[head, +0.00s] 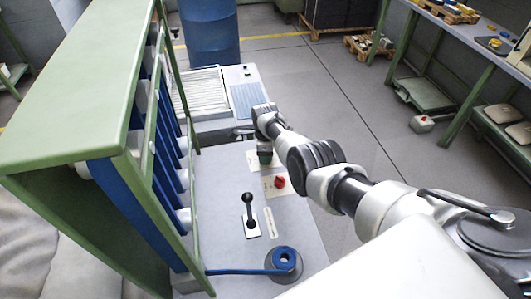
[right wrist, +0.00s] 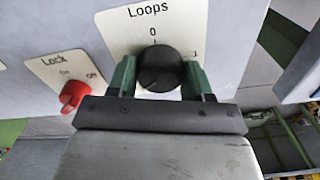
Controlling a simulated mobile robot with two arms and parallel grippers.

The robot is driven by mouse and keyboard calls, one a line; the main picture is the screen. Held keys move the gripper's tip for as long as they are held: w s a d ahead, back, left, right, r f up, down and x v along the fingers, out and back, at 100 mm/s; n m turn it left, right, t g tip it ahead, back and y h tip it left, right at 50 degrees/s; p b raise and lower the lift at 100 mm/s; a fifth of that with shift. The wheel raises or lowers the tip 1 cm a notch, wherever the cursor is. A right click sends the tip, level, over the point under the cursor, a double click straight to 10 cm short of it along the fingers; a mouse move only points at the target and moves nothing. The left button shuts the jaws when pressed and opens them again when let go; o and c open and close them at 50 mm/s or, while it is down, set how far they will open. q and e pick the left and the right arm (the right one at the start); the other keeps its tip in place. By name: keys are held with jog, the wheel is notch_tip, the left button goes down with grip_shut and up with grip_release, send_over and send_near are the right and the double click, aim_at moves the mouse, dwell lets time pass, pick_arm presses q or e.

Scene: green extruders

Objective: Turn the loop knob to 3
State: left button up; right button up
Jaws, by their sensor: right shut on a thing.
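The loop knob (right wrist: 158,68) is a round black knob on a cream plate (right wrist: 120,37) marked "Loops", with 0 above it and 1 at its right. My right gripper (right wrist: 158,78) is shut on the knob, one green finger on each side. The other numbers on the plate are hidden behind the gripper. My left gripper is not in view.
A red lock knob (head: 279,182) sits close beside the loop plate; it also shows in the right wrist view (right wrist: 73,95). A green frame (head: 75,75) rises at the left.

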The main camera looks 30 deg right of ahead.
dwell(0.3)
jog(key=o, duration=0.9)
jog(key=shift+r, duration=0.3)
notch_tip(320, 180, up, 10)
jog(key=p, duration=0.4)
jog(key=shift+r, duration=0.1)
